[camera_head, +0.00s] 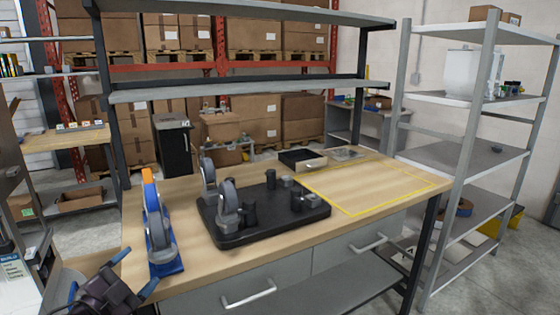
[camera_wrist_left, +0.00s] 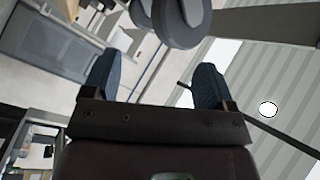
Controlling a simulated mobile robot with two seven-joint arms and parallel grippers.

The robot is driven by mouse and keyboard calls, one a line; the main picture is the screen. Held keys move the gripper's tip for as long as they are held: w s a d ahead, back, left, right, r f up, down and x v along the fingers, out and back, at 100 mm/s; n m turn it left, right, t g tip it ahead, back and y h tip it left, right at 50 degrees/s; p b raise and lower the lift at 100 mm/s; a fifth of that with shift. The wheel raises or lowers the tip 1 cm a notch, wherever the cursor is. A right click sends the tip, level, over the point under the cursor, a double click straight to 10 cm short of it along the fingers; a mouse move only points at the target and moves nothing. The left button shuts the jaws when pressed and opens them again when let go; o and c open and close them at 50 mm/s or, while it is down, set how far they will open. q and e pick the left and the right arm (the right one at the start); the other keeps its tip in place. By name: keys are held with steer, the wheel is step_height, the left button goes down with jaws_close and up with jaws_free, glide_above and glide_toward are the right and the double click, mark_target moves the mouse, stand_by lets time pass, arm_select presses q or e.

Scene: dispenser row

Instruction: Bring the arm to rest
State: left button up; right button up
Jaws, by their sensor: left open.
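My left gripper (camera_head: 136,270) is low at the left in the head view, by the near left corner of the workbench (camera_head: 105,262). Its blue fingertips point toward the bench. In the left wrist view the two fingers of the gripper (camera_wrist_left: 157,72) stand wide apart with nothing between them. A rounded grey part (camera_wrist_left: 180,25) shows beyond the fingers there; I cannot tell what it is. My right gripper is not in view.
A blue-based tape dispenser (camera_head: 160,235) stands close to the gripper's right. A black tray (camera_head: 265,213) holds grey dispensers and small dark parts. A yellow outlined area (camera_head: 370,185) on the bench is clear.

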arm_select(q)
steer(key=s+f+n+g+y, duration=0.2)
steer(key=s+f+n, duration=0.3)
steer(key=f, duration=0.4)
steer(key=s+f+n+g+y, duration=0.2)
steer(key=s+f+n+y, duration=0.15)
steer(key=s+f, duration=0.45)
steer(key=s+d+f+n+g, duration=0.2)
steer(key=s+f+n, duration=0.2)
steer(key=s+f, duration=0.6)
steer(key=s+y, duration=0.1)
steer(key=s, duration=0.3)
steer(key=shift+f+n+g, duration=0.15)
steer(key=shift+n+g, duration=0.2)
steer(key=shift+g, duration=0.05)
steer(key=shift+s, duration=0.1)
